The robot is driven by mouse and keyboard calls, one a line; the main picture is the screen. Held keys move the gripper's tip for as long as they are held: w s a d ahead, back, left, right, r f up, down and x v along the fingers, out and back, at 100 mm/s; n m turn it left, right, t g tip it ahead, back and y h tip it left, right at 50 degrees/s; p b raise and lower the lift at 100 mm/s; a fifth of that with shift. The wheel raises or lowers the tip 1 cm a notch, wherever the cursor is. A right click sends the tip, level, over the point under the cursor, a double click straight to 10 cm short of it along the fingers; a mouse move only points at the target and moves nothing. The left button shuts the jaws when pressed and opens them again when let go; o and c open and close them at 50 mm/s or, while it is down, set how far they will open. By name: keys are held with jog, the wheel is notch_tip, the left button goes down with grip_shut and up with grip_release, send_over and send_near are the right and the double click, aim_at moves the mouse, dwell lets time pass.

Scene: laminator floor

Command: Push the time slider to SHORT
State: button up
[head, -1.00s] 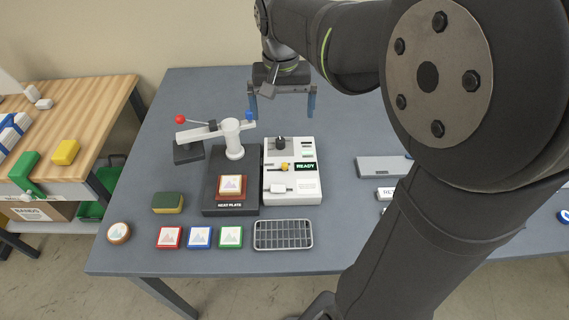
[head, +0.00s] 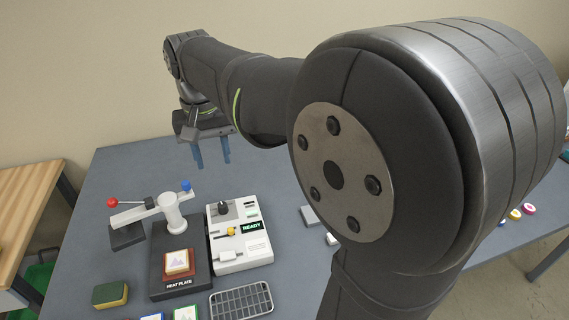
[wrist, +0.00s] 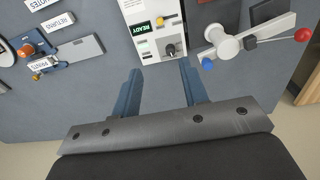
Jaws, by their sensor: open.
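The white control box (head: 239,258) stands right of the heat plate and has a green READY display (head: 251,227). On its face are a black knob (head: 222,208), a yellow slider knob (head: 231,231) and a white lever-like part (head: 227,254). The slider's markings are too small to read. In the wrist view the yellow knob (wrist: 167,20) and black knob (wrist: 169,49) show just beyond the fingers. My gripper (head: 213,164) is open and empty, above and behind the box's far edge, touching nothing. The wrist view shows its spread fingers (wrist: 160,68).
The heat plate (head: 160,287) carries a framed picture, with a white press arm (head: 172,215) bearing red and blue balls behind it. A wire rack (head: 243,303) and a sponge (head: 110,295) lie in front. Grey tools and labels (wrist: 66,55) lie to one side. The table behind the box is clear.

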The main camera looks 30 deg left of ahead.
aim_at(230, 229)
jog(key=f+n, duration=0.3)
jog(key=f, duration=0.5)
jog(key=f+n, duration=0.3)
jog(key=f, duration=0.5)
jog(key=w+f+n, duration=0.1)
jog(key=f+n, duration=0.1)
jog(key=f, duration=0.6)
jog(key=shift+a+f+n, duration=0.1)
jog(key=shift+f+n, duration=0.1)
jog(key=shift+n, duration=0.2)
grip_shut()
